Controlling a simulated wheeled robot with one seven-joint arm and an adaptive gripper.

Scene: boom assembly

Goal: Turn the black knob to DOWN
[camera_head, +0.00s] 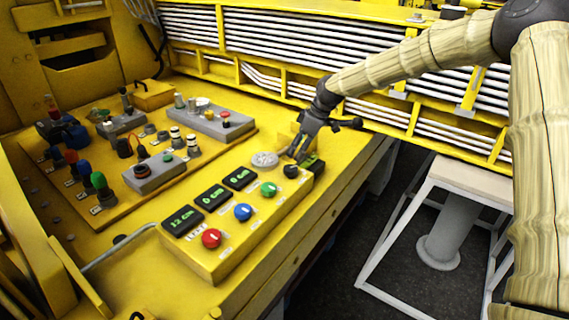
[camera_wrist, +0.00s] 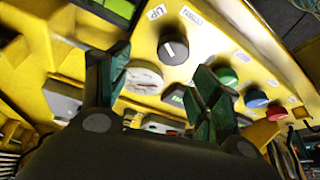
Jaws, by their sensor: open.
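The black knob (camera_head: 291,171) sits at the far right end of the yellow control box (camera_head: 200,262). In the wrist view the black knob (camera_wrist: 173,48) has a short white mark on its face. An UP label (camera_wrist: 156,12) and a DOWN label (camera_wrist: 195,18) are beside it. The mark appears to lie nearer the UP side, but its exact direction is hard to tell. My gripper (camera_head: 299,151) is open just above and behind the knob. In the wrist view my gripper's fingers (camera_wrist: 163,68) are spread, with the knob beyond them and nothing held.
A green knob (camera_head: 268,189), a blue knob (camera_head: 243,212) and a red knob (camera_head: 211,238) line the same box. A round pale dial (camera_head: 264,160) lies close to my gripper. Several switches fill the panel at left. A white-framed stool (camera_head: 440,215) stands at right.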

